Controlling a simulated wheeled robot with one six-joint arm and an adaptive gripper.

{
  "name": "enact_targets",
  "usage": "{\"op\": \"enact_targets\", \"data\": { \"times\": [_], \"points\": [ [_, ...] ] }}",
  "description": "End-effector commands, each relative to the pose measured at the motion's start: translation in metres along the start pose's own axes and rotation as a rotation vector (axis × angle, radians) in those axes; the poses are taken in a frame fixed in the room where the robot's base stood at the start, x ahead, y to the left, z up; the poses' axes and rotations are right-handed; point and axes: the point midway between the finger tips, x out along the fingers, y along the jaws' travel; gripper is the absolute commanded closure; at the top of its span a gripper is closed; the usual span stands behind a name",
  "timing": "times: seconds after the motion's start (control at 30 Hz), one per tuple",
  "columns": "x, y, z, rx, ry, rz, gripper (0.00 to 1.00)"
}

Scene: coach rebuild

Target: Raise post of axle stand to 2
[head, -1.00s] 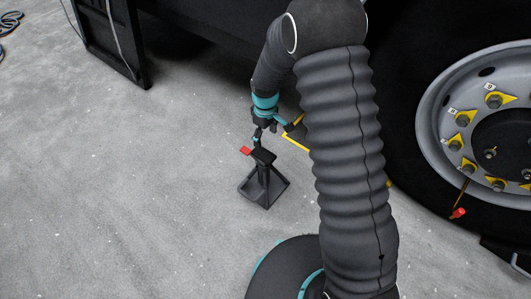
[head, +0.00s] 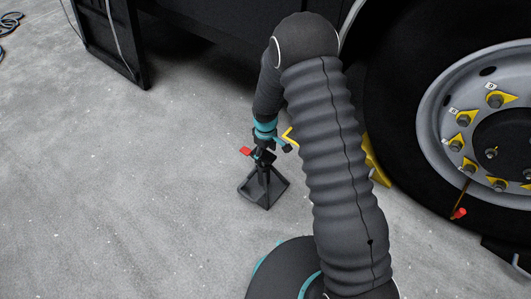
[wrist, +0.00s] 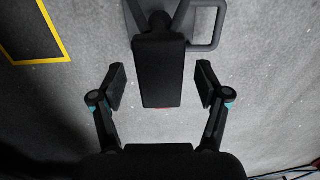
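The black axle stand (head: 275,191) stands upright on the concrete floor in the head view, with a red piece (head: 246,152) at the left of its top. In the wrist view its dark post head (wrist: 160,72) runs down between the two fingers, with a sliver of red at its lower end. My gripper (wrist: 161,86) is open, one finger on each side of the post head, with a gap on both sides. In the head view my gripper (head: 264,154) is at the stand's top and partly hides it. No height markings can be read.
A truck wheel (head: 490,135) with yellow nut pointers is at the right. A yellow wheel chock (head: 375,163) shows partly behind my arm. A yellow floor outline (wrist: 38,58) lies left of the stand in the wrist view.

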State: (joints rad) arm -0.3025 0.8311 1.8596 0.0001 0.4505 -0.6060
Motion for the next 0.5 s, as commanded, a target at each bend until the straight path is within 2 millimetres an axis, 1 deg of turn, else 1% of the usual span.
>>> {"op": "enact_targets", "data": {
  "times": [0.03,0.07,0.1,0.17,0.2,0.3,0.43,0.5],
  "points": [
    [-0.0001,0.0,0.0,0.0,0.0,0.0,0.35],
    [-0.0001,0.0,0.0,0.0,0.0,0.0,0.43],
    [-0.0001,0.0,0.0001,0.0,0.0,0.0,0.53],
    [-0.0001,-0.0001,0.0001,0.0,0.0,0.0,0.68],
    [-0.0001,0.0,0.0001,0.0,0.0,0.0,0.78],
    [-0.0001,-0.0001,0.0001,0.0,0.0,0.0,1.0],
    [-0.0014,0.0,0.0001,0.0,0.0,0.0,1.0],
    [-0.007,0.0002,-0.0001,0.0,0.001,0.0,1.0]
  ]
}}
